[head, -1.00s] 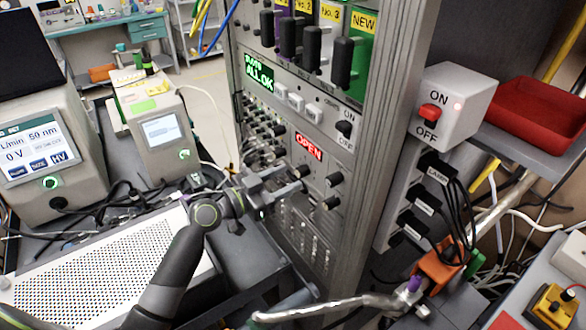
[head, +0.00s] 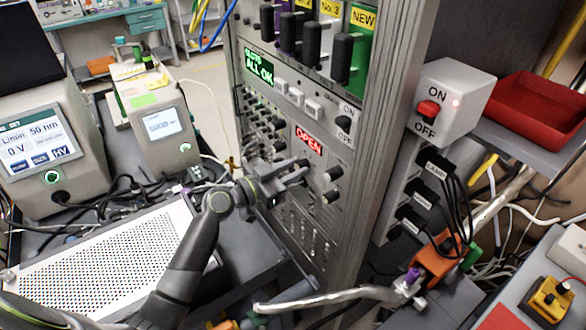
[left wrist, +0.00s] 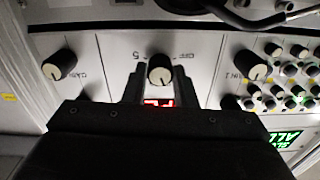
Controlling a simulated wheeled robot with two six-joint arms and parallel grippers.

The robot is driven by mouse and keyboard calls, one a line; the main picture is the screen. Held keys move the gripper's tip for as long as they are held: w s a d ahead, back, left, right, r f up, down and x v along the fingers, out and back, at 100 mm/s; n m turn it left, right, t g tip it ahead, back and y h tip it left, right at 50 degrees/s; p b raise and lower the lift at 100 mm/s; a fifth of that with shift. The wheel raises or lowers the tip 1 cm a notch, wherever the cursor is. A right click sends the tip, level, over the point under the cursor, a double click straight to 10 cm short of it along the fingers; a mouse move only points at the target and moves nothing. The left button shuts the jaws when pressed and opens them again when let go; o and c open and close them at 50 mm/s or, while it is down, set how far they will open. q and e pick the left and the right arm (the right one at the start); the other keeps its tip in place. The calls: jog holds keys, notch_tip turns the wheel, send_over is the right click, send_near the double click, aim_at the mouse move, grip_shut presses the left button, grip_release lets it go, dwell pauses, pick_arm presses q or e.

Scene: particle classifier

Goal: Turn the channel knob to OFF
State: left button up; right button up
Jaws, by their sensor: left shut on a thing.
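The channel knob (left wrist: 159,70) is black with a pale face and sits in the middle of the panel in the left wrist view. Upside-down "OFF" and "5" markings show beside it. My left gripper (left wrist: 159,82) is shut on this knob, one finger at each side. In the head view my left gripper (head: 303,170) reaches the rack panel from the left, just under the red "OPEN" display (head: 308,141). It largely hides the knob there. The knob's exact pointer direction is too small to tell. My right gripper is not in view.
Neighbouring knobs flank it in the left wrist view, one left (left wrist: 59,65) and one right (left wrist: 250,64). Several small knobs crowd the panel beyond. A white switch box (head: 454,95) and a red tray (head: 530,112) stand right of the rack.

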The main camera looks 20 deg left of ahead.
pick_arm(q)
jog(key=shift+n, duration=0.3)
jog(key=n+b, duration=0.1)
jog(key=n, duration=0.7)
jog(key=n+p, duration=0.1)
jog(key=n, duration=0.3)
jog(key=shift+r, duration=0.1)
jog(key=n+p, duration=0.1)
jog(key=n, duration=0.4)
jog(key=shift+n+p, duration=0.3)
dwell(0.3)
jog(key=o, duration=1)
jog(key=shift+a, duration=0.1)
